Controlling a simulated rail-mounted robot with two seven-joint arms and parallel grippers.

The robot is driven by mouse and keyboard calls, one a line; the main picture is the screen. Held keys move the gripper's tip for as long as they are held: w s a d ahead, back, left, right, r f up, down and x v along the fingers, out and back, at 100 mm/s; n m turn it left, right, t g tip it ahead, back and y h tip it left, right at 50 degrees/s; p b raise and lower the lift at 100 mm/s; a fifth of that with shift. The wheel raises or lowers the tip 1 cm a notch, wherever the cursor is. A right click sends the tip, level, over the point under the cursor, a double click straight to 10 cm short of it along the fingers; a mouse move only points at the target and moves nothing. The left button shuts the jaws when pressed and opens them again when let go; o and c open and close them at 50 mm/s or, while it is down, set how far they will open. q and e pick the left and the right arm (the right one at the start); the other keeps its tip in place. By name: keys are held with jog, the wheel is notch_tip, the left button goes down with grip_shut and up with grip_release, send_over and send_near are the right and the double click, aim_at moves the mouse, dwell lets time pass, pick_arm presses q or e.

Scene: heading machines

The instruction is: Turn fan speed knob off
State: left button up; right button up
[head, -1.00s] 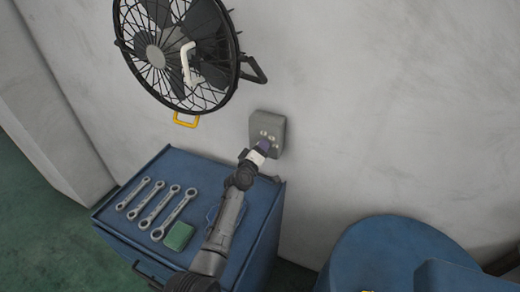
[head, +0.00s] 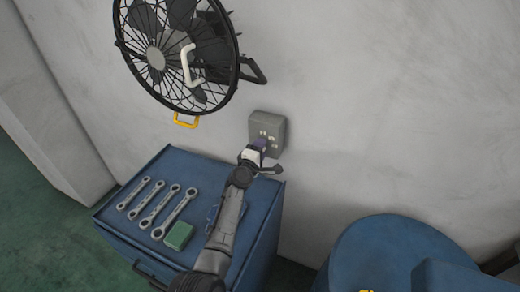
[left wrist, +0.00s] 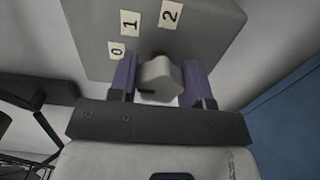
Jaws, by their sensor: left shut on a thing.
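The fan speed knob (left wrist: 160,78) is a pale grey knob on a grey control box (head: 267,128) fixed to the wall. In the left wrist view the knob sits between the two purple fingers of my left gripper (left wrist: 159,82), which is shut on it. White labels 0, 1 and 2 (left wrist: 171,14) show on the box (left wrist: 88,50) around the knob. A small dark mark shows on the knob's left side. In the head view my left gripper (head: 262,146) is at the box's lower front and hides the knob. My right gripper is not in view.
A black wall fan (head: 178,50) hangs up left, with a yellow handle (head: 186,121) below. A blue cabinet (head: 205,163) stands beneath the box, with several wrenches (head: 158,208) and a green block (head: 178,236) on top. A blue drum (head: 395,250) stands at lower right.

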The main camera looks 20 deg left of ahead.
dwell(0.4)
pick_arm(q)
jog(key=o, duration=0.9)
jog(key=shift+s, duration=0.1)
jog(key=shift+s+r+p, duration=0.1)
jog(key=shift+s+p, duration=0.15)
jog(key=shift+p, duration=0.1)
jog(key=shift+s+a+p, duration=0.15)
jog(key=shift+s+p, duration=0.45)
jog(key=shift+s, duration=1.6)
jog(key=shift+s+a+p, duration=0.15)
jog(key=shift+s+p, duration=0.5)
jog(key=shift+s, duration=1.5)
jog(key=shift+s+a+p, duration=0.15)
jog(key=shift+s+p, duration=0.45)
jog(key=shift+s, duration=1.6)
